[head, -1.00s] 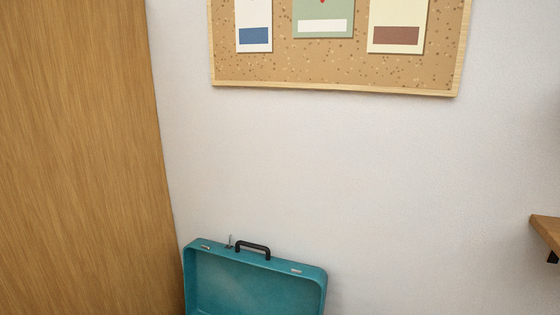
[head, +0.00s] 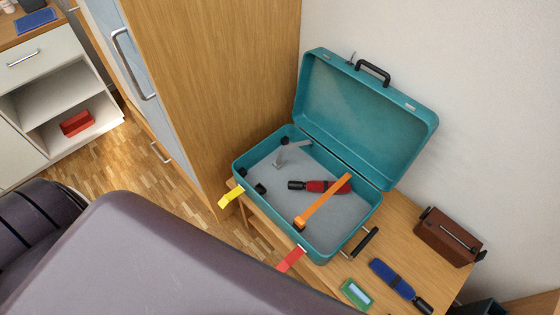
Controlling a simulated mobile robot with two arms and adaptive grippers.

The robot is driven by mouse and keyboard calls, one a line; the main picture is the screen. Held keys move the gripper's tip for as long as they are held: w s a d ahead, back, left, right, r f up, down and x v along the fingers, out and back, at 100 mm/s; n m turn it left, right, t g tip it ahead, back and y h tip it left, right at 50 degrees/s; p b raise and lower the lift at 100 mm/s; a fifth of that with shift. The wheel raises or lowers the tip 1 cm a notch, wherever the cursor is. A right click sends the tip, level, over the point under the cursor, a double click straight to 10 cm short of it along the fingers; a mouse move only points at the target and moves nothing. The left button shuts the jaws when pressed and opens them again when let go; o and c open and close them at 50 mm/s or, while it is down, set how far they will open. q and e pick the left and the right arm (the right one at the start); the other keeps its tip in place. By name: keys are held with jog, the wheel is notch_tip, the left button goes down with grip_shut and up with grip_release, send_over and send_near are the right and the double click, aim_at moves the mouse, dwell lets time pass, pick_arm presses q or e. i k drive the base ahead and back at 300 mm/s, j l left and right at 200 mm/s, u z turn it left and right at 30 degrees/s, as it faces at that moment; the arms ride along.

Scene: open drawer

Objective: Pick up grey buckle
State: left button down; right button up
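A grey buckle-like strap piece (head: 291,148) lies inside the open teal suitcase (head: 249,184), near its back left corner. It looks bent, with one end pointing down toward the suitcase floor; its fine shape is too small to tell. An orange strap (head: 325,200) and a red and black tool-like item (head: 326,186) also lie in the suitcase. A yellow strap end (head: 231,197) hangs over the left rim and a red strap end (head: 290,260) over the front rim. Neither of my grippers is in view.
The suitcase stands on a wooden table (head: 402,214), its lid (head: 365,115) raised by the wall. A green device (head: 356,294), a blue item (head: 392,277) and a brown case (head: 449,237) lie to its right. A wooden cabinet (head: 215,90) stands at left.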

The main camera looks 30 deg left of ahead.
aim_at(282, 160)
jog(key=j+u, duration=0.15)
jog(key=u, duration=0.25)
jog(key=k+j+u, duration=0.1)
jog(key=u, duration=0.35)
jog(key=j, duration=0.1)
